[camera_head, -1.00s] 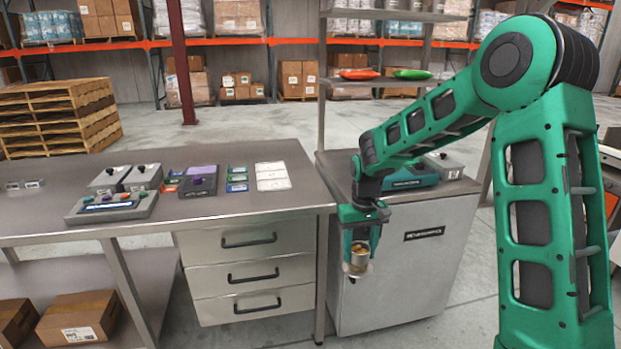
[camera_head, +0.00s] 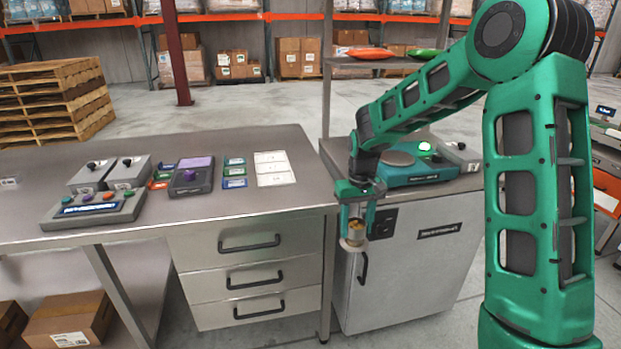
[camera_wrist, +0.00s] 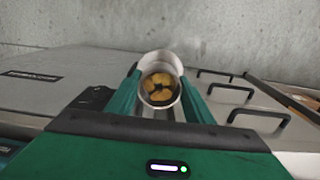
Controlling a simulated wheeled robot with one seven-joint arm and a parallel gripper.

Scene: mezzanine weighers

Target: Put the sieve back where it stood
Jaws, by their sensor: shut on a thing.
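A small round metal cup, which appears to be the sieve (camera_head: 356,235), has yellow-brown pieces showing inside. My gripper (camera_head: 356,222) is shut on it and holds it upright in the air in front of the grey cabinet (camera_head: 410,270), below the top's edge. In the wrist view the sieve (camera_wrist: 159,70) sits between the two green fingers of my gripper (camera_wrist: 160,98), its mouth towards the camera. Its underside is hidden there.
A green weigher (camera_head: 410,170) with a round plate and a lit green light stands on the cabinet top. On the left bench (camera_head: 230,215) are a button panel (camera_head: 95,208), grey boxes, a purple-topped device (camera_head: 192,176), small coloured packs and a white sheet (camera_head: 274,168). The bench front is clear.

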